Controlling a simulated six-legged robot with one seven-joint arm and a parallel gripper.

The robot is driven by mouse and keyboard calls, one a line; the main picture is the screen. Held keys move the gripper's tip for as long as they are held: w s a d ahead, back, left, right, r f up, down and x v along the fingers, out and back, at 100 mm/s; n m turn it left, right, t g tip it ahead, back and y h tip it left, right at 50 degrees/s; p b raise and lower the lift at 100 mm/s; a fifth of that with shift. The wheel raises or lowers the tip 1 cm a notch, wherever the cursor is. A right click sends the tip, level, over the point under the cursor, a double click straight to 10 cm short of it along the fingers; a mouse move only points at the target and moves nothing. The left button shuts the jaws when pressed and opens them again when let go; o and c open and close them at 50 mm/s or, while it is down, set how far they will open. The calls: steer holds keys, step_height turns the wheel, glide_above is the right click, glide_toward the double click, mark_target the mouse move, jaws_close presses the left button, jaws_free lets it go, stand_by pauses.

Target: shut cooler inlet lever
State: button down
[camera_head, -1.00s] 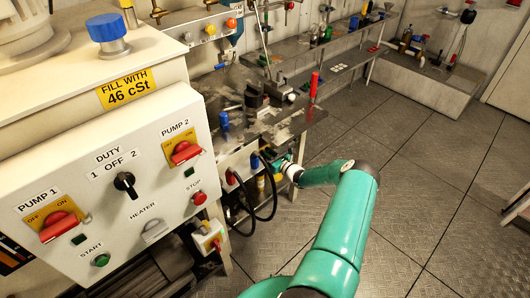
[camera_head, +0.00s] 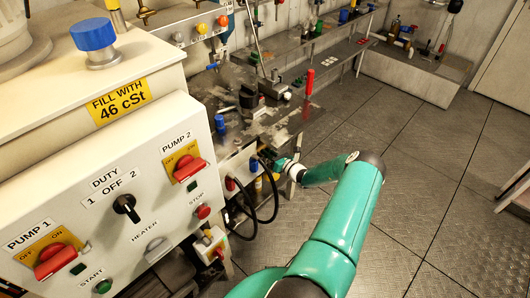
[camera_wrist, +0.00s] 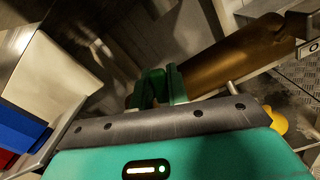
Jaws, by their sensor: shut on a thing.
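My gripper (camera_wrist: 160,86) shows in the wrist view as two dark green fingers close together beyond the dark grey palm edge. They are shut beside a copper-brown cylinder (camera_wrist: 225,62), which looks like the cooler body. The cooler inlet lever is not clearly visible; what the fingers hold is hidden between them. In the head view my arm reaches down to the right end of the panel, and its wrist end (camera_head: 291,168) is low beside the bench. The fingers are too small and covered to make out there.
A white control panel (camera_head: 150,235) with red switches fills the left. Black hoses (camera_head: 268,205) loop close to my wrist. A bench (camera_head: 285,125) with tools and a red-handled item (camera_head: 309,82) stands behind. The metal floor (camera_head: 440,200) at right is clear.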

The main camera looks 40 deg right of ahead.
steer(key=shift+d+f+m, duration=0.55)
steer(key=shift+f+m, duration=0.25)
steer(key=shift+m, duration=1.35)
steer(key=shift+d+f+m, duration=0.55)
steer(key=shift+f+m, duration=0.2)
steer(key=shift+m, duration=1.45)
steer(key=shift+d+f+m, duration=0.55)
steer(key=shift+f+m, duration=0.25)
steer(key=shift+m, duration=1.35)
steer(key=c, duration=1.4)
jaws_free()
steer(key=shift+o, duration=0.2)
steer(key=s, duration=1.3)
steer(key=shift+s+d, duration=0.15)
steer(key=shift+s, duration=0.2)
